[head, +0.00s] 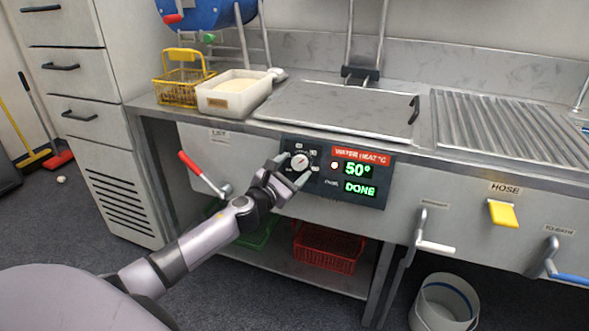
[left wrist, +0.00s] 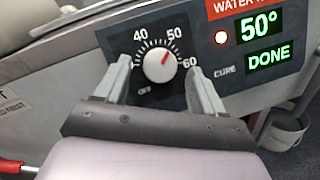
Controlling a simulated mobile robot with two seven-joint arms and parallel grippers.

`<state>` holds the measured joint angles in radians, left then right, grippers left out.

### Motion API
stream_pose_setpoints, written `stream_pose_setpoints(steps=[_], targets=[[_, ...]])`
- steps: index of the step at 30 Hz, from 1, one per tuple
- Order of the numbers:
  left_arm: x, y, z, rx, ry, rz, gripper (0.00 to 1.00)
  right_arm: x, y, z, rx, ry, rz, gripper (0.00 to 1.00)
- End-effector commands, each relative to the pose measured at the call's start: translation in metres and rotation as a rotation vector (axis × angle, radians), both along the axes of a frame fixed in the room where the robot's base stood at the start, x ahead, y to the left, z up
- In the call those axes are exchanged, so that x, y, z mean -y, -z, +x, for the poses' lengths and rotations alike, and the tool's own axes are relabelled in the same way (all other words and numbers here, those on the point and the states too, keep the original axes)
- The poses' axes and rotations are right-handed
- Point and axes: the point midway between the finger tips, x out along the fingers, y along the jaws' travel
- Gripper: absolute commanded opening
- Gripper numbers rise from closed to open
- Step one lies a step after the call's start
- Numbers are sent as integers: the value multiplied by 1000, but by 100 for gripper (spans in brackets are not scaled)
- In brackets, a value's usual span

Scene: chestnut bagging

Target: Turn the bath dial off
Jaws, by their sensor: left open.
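The bath dial (head: 299,162) is a round white knob with a red pointer on a dark control panel (head: 371,195). In the left wrist view the dial (left wrist: 159,66) has marks 40, 50, 60 and OFF, and its pointer leans up and right, near 50. The display reads 50° and DONE in green under a red WATER HEAT label (head: 361,156). My left gripper (head: 288,170) is at the dial. In the left wrist view its open fingers (left wrist: 158,80) stand on either side of the knob, with gaps to it. My right gripper is not seen.
A red-handled lever (head: 198,168) is left of the panel. A white-handled lever (head: 435,246), a yellow hose handle (head: 502,213) and a blue-handled lever (head: 568,278) are to the right. A yellow basket (head: 180,92) and white tub (head: 215,103) stand on the counter above.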

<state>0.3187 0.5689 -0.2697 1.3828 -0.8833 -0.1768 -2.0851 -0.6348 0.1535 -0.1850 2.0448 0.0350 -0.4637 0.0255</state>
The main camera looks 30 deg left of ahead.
Motion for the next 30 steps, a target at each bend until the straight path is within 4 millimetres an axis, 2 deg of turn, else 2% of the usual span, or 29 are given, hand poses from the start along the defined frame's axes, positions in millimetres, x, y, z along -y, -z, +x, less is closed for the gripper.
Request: stream_pose_setpoints(steps=[6, 15, 20, 21, 30], targets=[[0, 0, 12, 0, 0, -2, 69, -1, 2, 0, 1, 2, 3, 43], [0, 0, 13, 0, 1, -2, 69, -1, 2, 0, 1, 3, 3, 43], [0, 0, 13, 0, 1, -2, 17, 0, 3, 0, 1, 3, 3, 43], [0, 0, 13, 0, 1, -2, 13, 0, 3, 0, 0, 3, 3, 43], [0, 1, 13, 6, -8, -31, 13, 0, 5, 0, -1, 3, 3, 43]])
